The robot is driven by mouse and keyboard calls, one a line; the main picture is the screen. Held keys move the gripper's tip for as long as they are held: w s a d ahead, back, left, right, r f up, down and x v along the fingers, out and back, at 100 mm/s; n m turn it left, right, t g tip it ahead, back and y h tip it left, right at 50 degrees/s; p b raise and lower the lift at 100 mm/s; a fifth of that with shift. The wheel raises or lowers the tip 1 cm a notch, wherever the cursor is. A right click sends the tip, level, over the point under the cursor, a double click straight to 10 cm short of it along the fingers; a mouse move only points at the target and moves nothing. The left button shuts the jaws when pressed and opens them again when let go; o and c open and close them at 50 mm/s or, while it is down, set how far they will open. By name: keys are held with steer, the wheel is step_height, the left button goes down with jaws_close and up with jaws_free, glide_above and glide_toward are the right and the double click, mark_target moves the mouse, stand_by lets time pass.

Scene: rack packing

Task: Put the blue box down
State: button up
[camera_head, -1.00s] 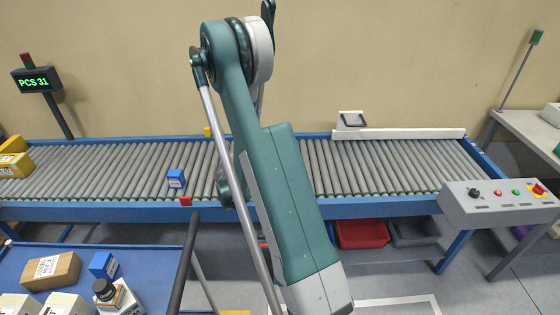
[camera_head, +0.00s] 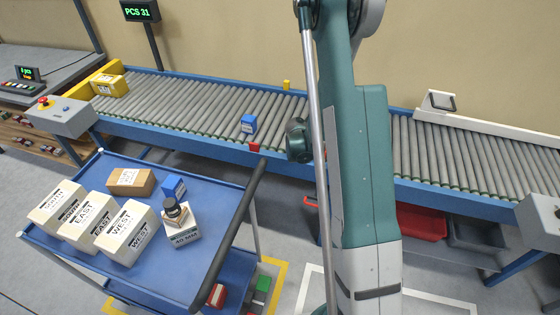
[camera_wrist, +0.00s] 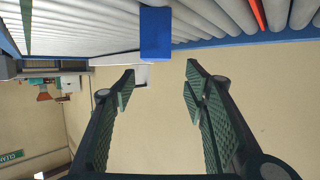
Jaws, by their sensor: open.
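A small blue box (camera_head: 248,126) with a white label stands on the roller conveyor (camera_head: 190,105), near its front rail and behind a red marker. The wrist view shows a blue box (camera_wrist: 155,35) on the rollers, beyond my fingertips. My gripper (camera_wrist: 160,82) is open and empty in the wrist view, with clear space between the fingers and that box. In the head view my arm fills the right of centre, and my fingers cannot be made out. Another blue box (camera_head: 173,188) stands on the blue cart (camera_head: 187,262).
The cart also carries a brown box (camera_head: 131,182), several white labelled boxes (camera_head: 128,232) and a dark-lidded jar (camera_head: 172,208). A red bin (camera_head: 420,222) is under the conveyor. The rollers left of the blue box are free.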

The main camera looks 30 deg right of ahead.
steer(key=w+a+r+n+t, duration=0.1)
steer(key=w+a+r+t, duration=0.25)
steer(key=r, duration=0.55)
steer(key=w+a+r+n+t+h, duration=0.1)
steer(key=w+a+r+n+t, duration=0.2)
steer(key=r, duration=0.6)
steer(key=w+a+r+t, duration=0.3)
steer(key=w+r, duration=0.2)
steer(key=r, duration=0.4)
steer(key=w+a+r+n+t+y, duration=0.1)
steer(key=a+r+n+t+y, duration=0.3)
steer(key=a+r, duration=0.5)
steer(key=w+a+r+n+t+y, duration=0.1)
steer(key=a+r+n+t+y, duration=0.4)
steer(key=a, duration=0.8)
steer(key=s+a+f+n+g+y, duration=0.2)
steer(key=s+a+n+y, duration=0.15)
steer(key=s+a, duration=0.5)
steer(key=s+a+f+n+g+y, duration=0.25)
steer(key=s+a+y, duration=0.2)
steer(key=a, duration=0.65)
steer(key=s+f+g+h, duration=0.1)
steer(key=s+f+g, duration=0.2)
steer(key=s, duration=0.9)
steer(key=s+f+m+g, duration=0.1)
steer(key=s+f+g, duration=0.3)
steer(key=s+f, duration=0.6)
steer(key=s, duration=0.3)
steer(key=shift+s+f+h, duration=0.15)
steer(key=shift+h, duration=0.25)
